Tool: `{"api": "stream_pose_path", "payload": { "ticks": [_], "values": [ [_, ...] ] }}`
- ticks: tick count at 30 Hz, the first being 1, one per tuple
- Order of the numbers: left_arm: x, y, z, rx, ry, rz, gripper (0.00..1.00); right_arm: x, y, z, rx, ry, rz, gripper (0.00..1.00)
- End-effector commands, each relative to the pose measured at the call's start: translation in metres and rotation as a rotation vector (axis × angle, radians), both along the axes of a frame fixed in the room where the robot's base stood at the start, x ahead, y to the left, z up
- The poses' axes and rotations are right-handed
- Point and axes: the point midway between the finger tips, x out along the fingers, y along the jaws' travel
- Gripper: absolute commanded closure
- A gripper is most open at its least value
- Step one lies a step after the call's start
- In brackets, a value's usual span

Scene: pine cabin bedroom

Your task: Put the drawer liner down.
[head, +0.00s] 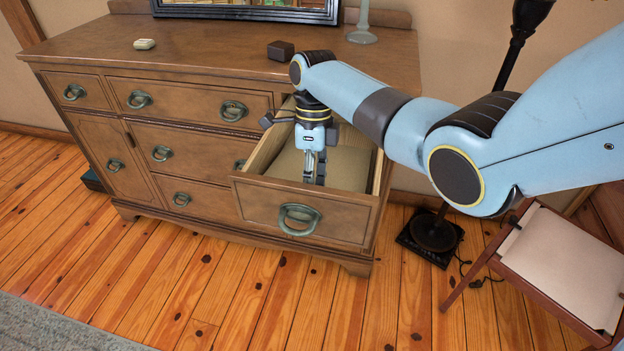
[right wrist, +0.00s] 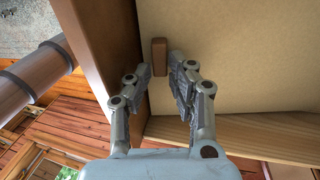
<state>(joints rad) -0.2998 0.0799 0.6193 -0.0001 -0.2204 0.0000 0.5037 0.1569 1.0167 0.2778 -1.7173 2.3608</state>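The drawer liner (head: 346,168) is a tan, flat panel inside the pulled-out top right drawer of the dresser. It also shows in the right wrist view (right wrist: 240,60), with a small brown tab (right wrist: 159,50) standing on it close to the drawer front. My right gripper (head: 314,180) points down into the drawer just behind its front panel. In the right wrist view its fingertips (right wrist: 159,72) lie on both sides of the tab and look closed against it. Whether the liner rests on the drawer bottom is hidden. My left gripper is out of view.
The open drawer (head: 305,212) has its front panel close to my fingers and a side wall (right wrist: 265,135) nearby. The dresser top (head: 190,50) holds a soap-like item (head: 144,44), a dark block (head: 280,50) and a pale stand. A chair (head: 560,258) and lamp base (head: 432,234) stand right.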

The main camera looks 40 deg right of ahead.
Motion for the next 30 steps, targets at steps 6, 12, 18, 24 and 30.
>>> {"api": "stream_pose_path", "payload": {
  "ticks": [6,12,18,24,30],
  "values": [
    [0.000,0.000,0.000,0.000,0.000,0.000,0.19,0.000,0.000,0.000,0.000,0.000,0.000,0.75],
    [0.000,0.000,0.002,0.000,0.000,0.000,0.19,0.003,-0.002,0.013,-0.001,-0.002,0.000,0.75],
    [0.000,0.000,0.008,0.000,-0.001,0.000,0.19,0.011,-0.008,0.054,0.000,-0.004,0.000,0.75],
    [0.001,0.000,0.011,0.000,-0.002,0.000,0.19,0.018,-0.015,0.094,0.000,-0.003,0.000,0.75],
    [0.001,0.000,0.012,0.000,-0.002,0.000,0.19,0.022,-0.018,0.114,0.001,-0.001,0.000,0.75]
  ]
}}
